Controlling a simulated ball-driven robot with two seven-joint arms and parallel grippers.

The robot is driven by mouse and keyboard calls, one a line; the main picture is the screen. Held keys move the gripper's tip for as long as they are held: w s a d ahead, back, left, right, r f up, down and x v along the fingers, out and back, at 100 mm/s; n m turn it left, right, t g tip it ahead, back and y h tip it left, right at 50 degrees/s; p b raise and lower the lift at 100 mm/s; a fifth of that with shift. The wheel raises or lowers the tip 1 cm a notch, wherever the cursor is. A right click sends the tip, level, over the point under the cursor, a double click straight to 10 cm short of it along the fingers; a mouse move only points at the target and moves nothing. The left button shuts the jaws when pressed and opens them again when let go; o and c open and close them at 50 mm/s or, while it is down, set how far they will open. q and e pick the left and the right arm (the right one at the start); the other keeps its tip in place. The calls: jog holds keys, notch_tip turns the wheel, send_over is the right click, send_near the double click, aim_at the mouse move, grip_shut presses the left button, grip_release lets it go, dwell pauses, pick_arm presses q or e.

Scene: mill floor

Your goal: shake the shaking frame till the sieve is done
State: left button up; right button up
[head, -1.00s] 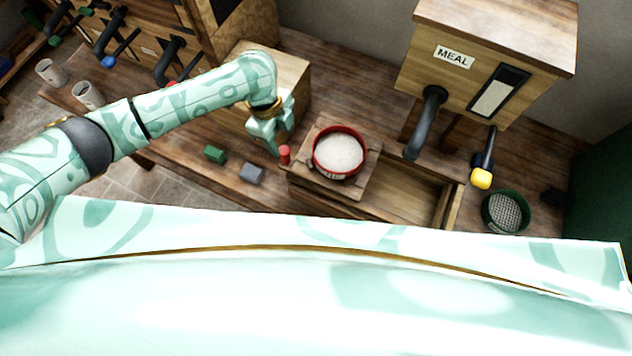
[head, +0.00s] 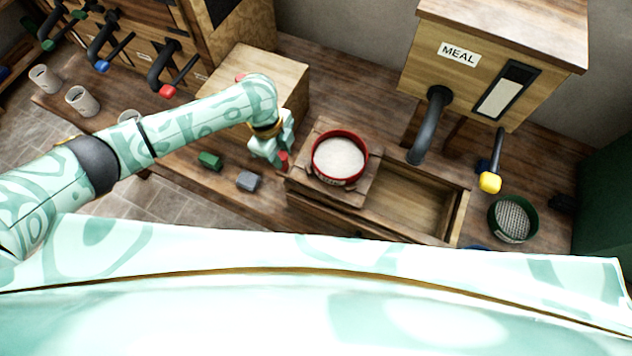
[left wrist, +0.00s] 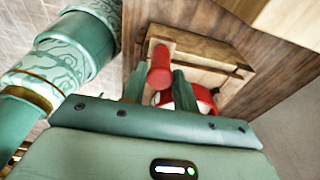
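The shaking frame (head: 320,182) is a square wooden frame on a long wooden box, with an upright red handle (head: 283,157) at its left. The red-rimmed sieve (head: 340,180) sits on it, full of white meal (head: 338,155). My left gripper (head: 277,160) is at the handle. In the left wrist view the red handle (left wrist: 160,68) stands between my two fingers (left wrist: 158,85), which look open around it with a narrow gap on the left. The red sieve (left wrist: 205,98) shows partly behind the right finger. My right gripper is not in view.
The open box (head: 452,220) extends right of the frame. A MEAL hopper (head: 480,75) with a dark spout stands behind. A green sieve (head: 512,220) lies at right. Green (head: 210,160) and grey (head: 248,181) blocks lie near my left gripper. Cups (head: 82,101) stand at far left.

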pick_arm(q)
jog(key=s+d+p, duration=0.1)
jog(key=d, duration=0.2)
jog(key=s+d+p, duration=0.1)
jog(key=d, duration=0.2)
jog(key=s+d+p, duration=0.1)
jog(key=d, duration=0.3)
jog(key=shift+s, duration=0.35)
jog(key=shift+d, duration=0.25)
jog(key=shift+a, duration=0.15)
jog(key=w+a, duration=0.1)
jog(key=a, duration=0.2)
jog(key=w+a+p, duration=0.1)
jog(key=a, duration=0.2)
jog(key=w+a+p, duration=0.1)
jog(key=a, duration=0.2)
jog(key=shift+w, duration=0.1)
jog(key=shift+d, duration=0.1)
